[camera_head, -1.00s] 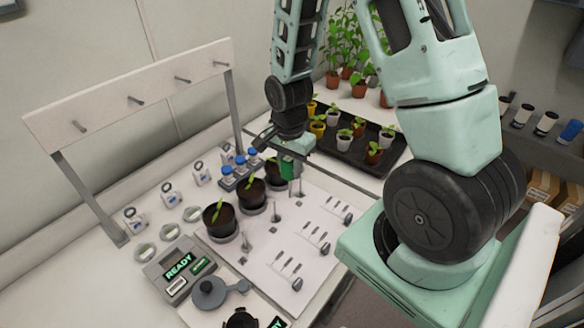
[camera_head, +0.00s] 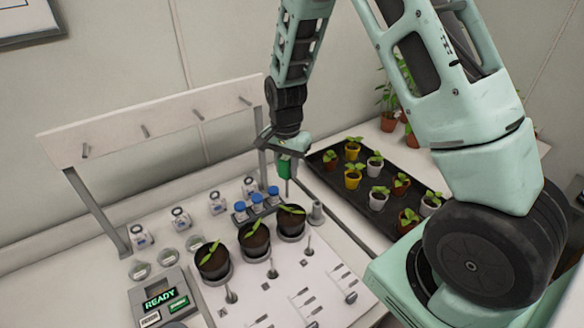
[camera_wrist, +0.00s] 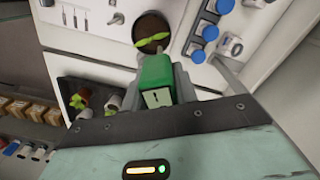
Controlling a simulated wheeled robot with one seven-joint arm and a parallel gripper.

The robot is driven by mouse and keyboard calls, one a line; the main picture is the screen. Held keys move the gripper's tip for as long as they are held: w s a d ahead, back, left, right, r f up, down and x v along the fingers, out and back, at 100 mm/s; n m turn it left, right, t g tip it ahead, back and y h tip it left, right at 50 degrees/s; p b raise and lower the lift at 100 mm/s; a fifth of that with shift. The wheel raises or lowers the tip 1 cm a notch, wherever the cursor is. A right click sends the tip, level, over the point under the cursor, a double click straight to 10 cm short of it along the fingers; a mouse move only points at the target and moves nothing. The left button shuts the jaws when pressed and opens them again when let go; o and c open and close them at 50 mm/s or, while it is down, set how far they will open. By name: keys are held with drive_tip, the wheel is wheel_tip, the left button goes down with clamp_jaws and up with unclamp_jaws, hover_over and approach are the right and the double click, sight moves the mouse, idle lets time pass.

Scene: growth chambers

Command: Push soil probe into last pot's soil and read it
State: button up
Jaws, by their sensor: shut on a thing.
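My gripper (camera_head: 285,150) is shut on the green soil probe (camera_head: 285,168). The probe hangs upright, its thin grey shaft pointing down, above and slightly behind the last pot (camera_head: 291,222) in the head view. The tip appears apart from the soil. The last pot is black, with dark soil and a green seedling. In the wrist view the green probe handle (camera_wrist: 156,76) sits between the fingers, with one pot (camera_wrist: 152,28) just beyond it; the probe's tip is hidden there. A reader box (camera_head: 160,300) shows "READY" in green.
Two more seedling pots (camera_head: 213,262) (camera_head: 254,240) stand in line to the left. Blue-capped vials (camera_head: 256,201) stand close behind the pots. A peg rack (camera_head: 150,125) rises at the back. A black tray (camera_head: 335,193) of small potted seedlings lies right. Small posts stand on the white board.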

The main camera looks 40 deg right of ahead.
sight(287, 195)
drive_tip(key=shift+f+b, duration=2.25)
drive_tip(key=shift+f, duration=0.65)
drive_tip(key=shift+f, duration=0.1)
drive_tip(key=shift+f+b, duration=1.35)
drive_tip(key=shift+f, duration=0.75)
drive_tip(key=shift+f, duration=0.2)
drive_tip(key=o, duration=1.2)
drive_tip(key=shift+c, duration=0.2)
